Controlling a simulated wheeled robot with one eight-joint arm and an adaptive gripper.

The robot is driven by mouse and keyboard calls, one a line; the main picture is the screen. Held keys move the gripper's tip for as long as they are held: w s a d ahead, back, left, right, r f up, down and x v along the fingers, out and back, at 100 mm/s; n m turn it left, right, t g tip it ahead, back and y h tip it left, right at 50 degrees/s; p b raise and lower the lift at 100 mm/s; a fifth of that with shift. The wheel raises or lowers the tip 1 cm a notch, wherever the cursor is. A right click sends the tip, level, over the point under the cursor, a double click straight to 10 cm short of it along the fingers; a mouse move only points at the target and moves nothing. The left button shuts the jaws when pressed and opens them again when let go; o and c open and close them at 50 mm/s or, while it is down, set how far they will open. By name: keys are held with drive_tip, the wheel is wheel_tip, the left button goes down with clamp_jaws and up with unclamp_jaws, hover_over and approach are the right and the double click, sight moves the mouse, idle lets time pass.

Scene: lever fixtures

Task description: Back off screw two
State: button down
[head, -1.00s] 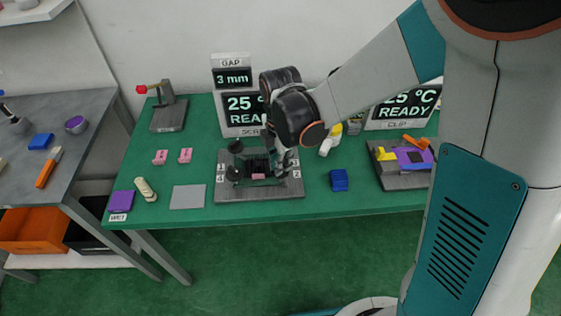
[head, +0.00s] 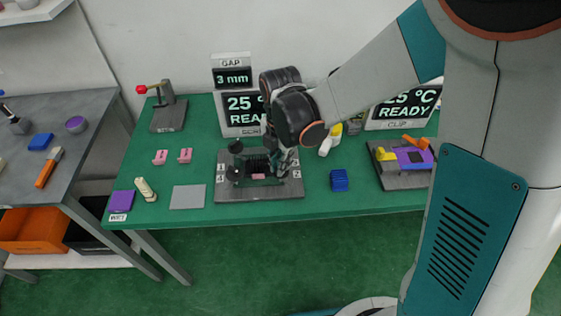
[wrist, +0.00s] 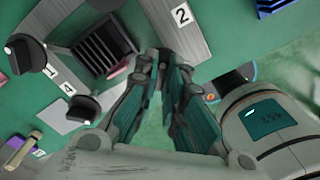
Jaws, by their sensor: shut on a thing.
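The screw fixture is a dark grey plate (head: 258,192) on the green bench, with number labels and a ribbed black block (wrist: 103,47) in its middle. Two black knobs stand on its left side: the back one (head: 236,147) by label 1 and the front one (head: 233,171) by label 4. Label 2 (wrist: 182,15) shows just beyond my fingertips in the wrist view. My gripper (wrist: 164,62) points down at the fixture's right side, also in the head view (head: 277,172). It is shut on a screw there, apparently screw two, which the fingers hide.
A display (head: 242,115) reads 25 °C and READY behind the fixture, under a 3 mm gap sign (head: 232,78). A grey pad (head: 187,197) lies left, a blue block (head: 339,180) right. A clip fixture (head: 405,182) stands further right.

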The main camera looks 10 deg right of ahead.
drive_tip(key=c, duration=1.7)
unclamp_jaws()
drive_tip(key=shift+r, duration=3.8)
